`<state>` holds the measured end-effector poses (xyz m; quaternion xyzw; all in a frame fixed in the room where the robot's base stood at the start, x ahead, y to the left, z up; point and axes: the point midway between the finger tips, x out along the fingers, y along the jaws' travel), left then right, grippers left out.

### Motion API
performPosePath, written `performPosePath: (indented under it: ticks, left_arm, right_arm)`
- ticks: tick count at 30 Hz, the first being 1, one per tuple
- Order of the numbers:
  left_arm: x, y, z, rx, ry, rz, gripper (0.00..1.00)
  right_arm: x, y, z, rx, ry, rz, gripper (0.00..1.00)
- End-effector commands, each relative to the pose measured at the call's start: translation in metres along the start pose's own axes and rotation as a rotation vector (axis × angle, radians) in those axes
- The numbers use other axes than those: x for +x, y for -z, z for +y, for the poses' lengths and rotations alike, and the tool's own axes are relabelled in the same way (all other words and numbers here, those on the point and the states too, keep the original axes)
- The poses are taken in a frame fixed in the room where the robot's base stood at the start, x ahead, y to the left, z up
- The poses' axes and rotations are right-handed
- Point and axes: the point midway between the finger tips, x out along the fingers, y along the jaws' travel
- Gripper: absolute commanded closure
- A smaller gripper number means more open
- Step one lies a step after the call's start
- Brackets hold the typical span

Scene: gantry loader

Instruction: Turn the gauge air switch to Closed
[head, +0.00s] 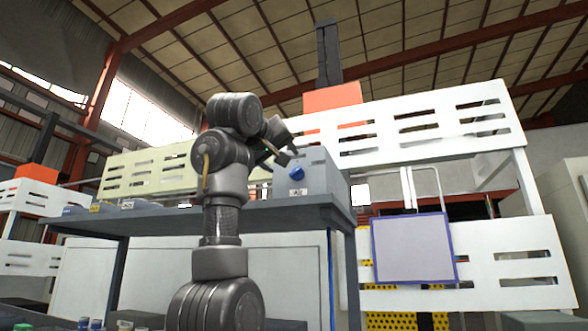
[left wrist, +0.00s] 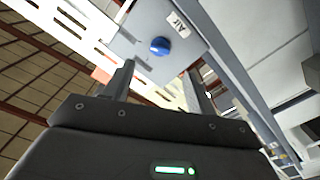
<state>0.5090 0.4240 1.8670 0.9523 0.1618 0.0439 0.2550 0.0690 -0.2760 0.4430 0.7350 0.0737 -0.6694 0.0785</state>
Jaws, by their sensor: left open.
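The gauge air switch is a blue knob (head: 297,173) on the front of a grey box (head: 318,176), with a small label (head: 298,191) below it. In the left wrist view the blue knob (left wrist: 160,46) shows beyond and between my fingers, with the label reading "Air" (left wrist: 178,24) beside it. My left gripper (head: 284,144) is up near the box, just above and left of the knob. In the left wrist view my left gripper (left wrist: 158,82) is open and empty, with a gap between its fingertips and the knob. My right gripper is not in view.
The box stands on a grey shelf (head: 250,212) with more labelled items at its left. White slotted panels (head: 420,125) run behind it. A blue-framed panel (head: 413,248) hangs at the right. Small coloured items lie at the bottom left.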

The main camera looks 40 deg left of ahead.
Motion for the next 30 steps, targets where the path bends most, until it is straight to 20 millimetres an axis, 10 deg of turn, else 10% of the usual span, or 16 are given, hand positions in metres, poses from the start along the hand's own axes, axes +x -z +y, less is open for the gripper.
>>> performPosePath:
  ticks: [13,30]
  left_arm:
    - [0.078,0.003,0.002,0.000,0.001,-0.002,0.44]
    - [0.092,0.000,0.000,0.000,-0.001,-0.001,0.55]
  right_arm:
    - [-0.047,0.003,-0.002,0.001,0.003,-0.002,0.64]
    - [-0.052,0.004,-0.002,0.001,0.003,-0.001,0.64]
